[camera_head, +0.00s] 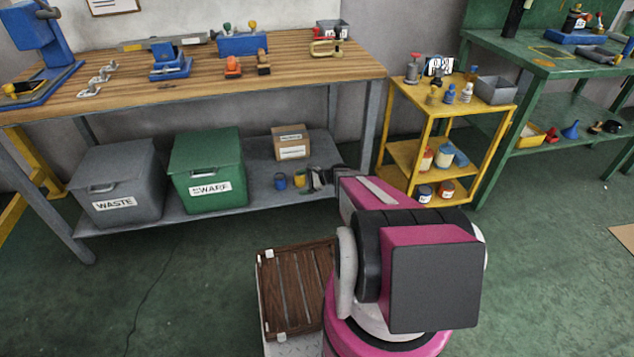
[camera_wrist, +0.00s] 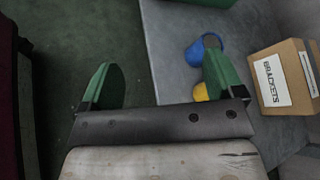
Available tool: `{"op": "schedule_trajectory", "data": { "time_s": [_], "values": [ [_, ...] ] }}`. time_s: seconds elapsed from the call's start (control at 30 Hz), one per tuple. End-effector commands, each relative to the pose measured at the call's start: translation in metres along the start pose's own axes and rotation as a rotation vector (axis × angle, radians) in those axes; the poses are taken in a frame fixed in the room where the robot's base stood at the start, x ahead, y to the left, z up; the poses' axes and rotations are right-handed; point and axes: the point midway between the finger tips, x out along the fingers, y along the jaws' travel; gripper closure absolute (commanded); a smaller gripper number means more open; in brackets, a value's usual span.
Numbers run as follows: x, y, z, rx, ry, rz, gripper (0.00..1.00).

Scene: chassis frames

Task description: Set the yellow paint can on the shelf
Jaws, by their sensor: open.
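The yellow paint can (camera_head: 300,181) stands on the grey lower shelf (camera_head: 258,185) under the wooden workbench, just right of a blue can (camera_head: 281,181). My gripper (camera_head: 316,179) is at that shelf's right front, close to the right of the yellow can. In the wrist view my gripper (camera_wrist: 160,82) is open, with green fingers apart and nothing between them. The yellow can (camera_wrist: 200,92) shows there only in part, behind the right finger. The blue can (camera_wrist: 197,52) lies just beyond it, and the shelf (camera_wrist: 165,40) reaches under the right finger.
A cardboard box (camera_head: 291,145) marked "BRACKETS" in the wrist view stands behind the cans. Green (camera_head: 206,170) and grey (camera_head: 118,185) bins fill the shelf's left. A yellow shelf cart (camera_head: 400,152) with cans stands right of the bench. A wooden crate (camera_head: 295,290) sits beside my arm.

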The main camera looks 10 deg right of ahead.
Motion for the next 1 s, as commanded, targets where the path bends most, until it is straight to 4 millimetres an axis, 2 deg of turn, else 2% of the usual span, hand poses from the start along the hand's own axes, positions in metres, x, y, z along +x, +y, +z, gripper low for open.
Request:
{"op": "schedule_trajectory", "data": {
  "time_s": [0.03,0.1,0.27,0.4,0.5,0.7,0.83,1.0],
  "values": [
    [-0.007,0.012,0.034,-0.099,0.035,0.081,0.13],
    [-0.015,0.025,0.062,-0.238,0.085,0.198,0.13],
    [-0.044,0.053,0.117,-0.555,0.192,0.472,0.13],
    [-0.081,0.074,0.158,-0.819,0.278,0.718,0.13],
    [-0.108,0.083,0.182,-0.978,0.33,0.881,0.13],
    [-0.146,0.09,0.208,-1.17,0.395,1.102,0.13],
    [-0.154,0.089,0.212,-1.21,0.41,1.153,0.13],
    [-0.155,0.088,0.211,-1.213,0.411,1.159,0.13]
  ]
}}
